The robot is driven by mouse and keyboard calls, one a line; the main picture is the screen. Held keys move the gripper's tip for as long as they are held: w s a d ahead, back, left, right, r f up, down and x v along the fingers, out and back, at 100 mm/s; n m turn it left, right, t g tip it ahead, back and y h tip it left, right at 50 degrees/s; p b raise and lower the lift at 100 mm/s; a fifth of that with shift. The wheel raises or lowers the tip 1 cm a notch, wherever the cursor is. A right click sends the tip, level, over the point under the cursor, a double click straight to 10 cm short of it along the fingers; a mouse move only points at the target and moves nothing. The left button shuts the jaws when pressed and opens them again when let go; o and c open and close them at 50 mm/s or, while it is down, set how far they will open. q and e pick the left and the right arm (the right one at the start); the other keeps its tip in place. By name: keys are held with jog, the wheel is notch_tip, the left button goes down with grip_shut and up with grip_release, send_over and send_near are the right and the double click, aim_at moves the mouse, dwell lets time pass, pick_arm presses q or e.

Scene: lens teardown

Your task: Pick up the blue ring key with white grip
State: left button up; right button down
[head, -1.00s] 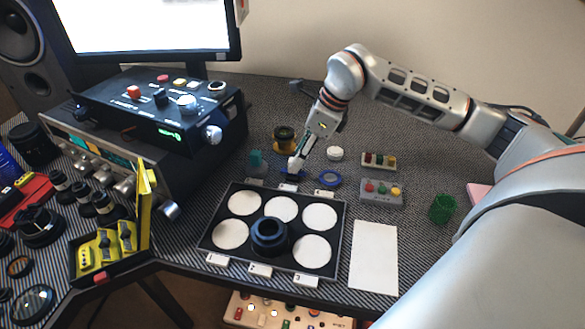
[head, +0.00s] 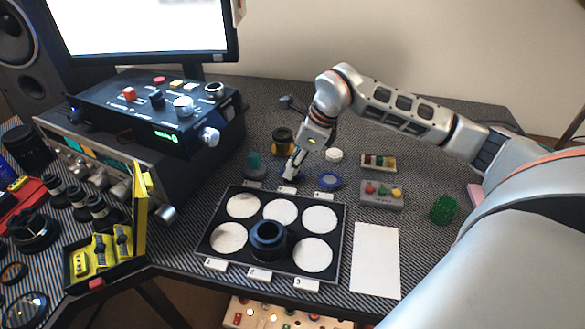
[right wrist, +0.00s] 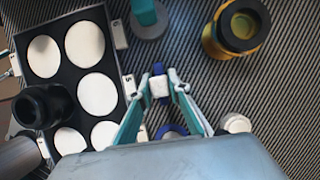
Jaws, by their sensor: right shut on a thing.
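The blue ring key with white grip (right wrist: 159,87) is between the fingertips of my right gripper (right wrist: 160,84) in the right wrist view. The fingers are shut on its white grip, and a bit of blue shows just beyond it. In the head view my right gripper (head: 291,174) points down at the mat behind the black tray, and its fingers mostly hide the key. I cannot tell whether the key touches the mat. My left gripper is not in view.
A teal-topped piece (head: 255,165) and a yellow-and-black cylinder (head: 283,140) stand nearby. The black tray (head: 206,247) with white discs holds a dark lens part (head: 268,240). A white sheet (head: 376,260) lies at right.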

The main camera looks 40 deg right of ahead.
jog(key=shift+r, duration=0.1)
notch_tip(320, 180, up, 20)
jog(key=p, duration=0.4)
